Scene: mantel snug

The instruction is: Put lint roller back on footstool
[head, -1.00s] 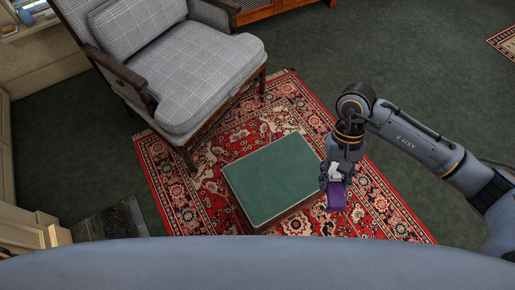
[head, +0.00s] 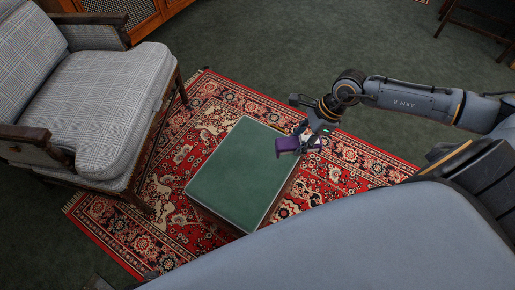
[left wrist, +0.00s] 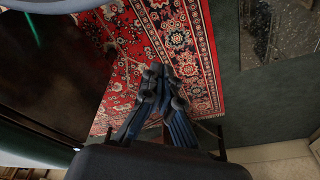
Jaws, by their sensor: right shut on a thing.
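The footstool (head: 232,178) has a flat green top and stands on the red rug; its top is bare. My right gripper (head: 303,139) is shut on the purple lint roller (head: 287,145), at the footstool's upper right edge in the head view. The purple part points left and overlaps the edge of the green top; I cannot tell whether it touches it. The gripper hides part of the roller. My left gripper (left wrist: 161,72) shows in the left wrist view with its fingertips together and nothing visible between them. It is not visible in the head view.
A grey checked armchair (head: 105,105) with dark wooden arms stands left of the footstool. The patterned red rug (head: 345,160) lies under both. A wooden cabinet (head: 140,12) is at the back. Green carpet (head: 270,45) behind the rug is clear. A dark panel fills the left wrist view's left side.

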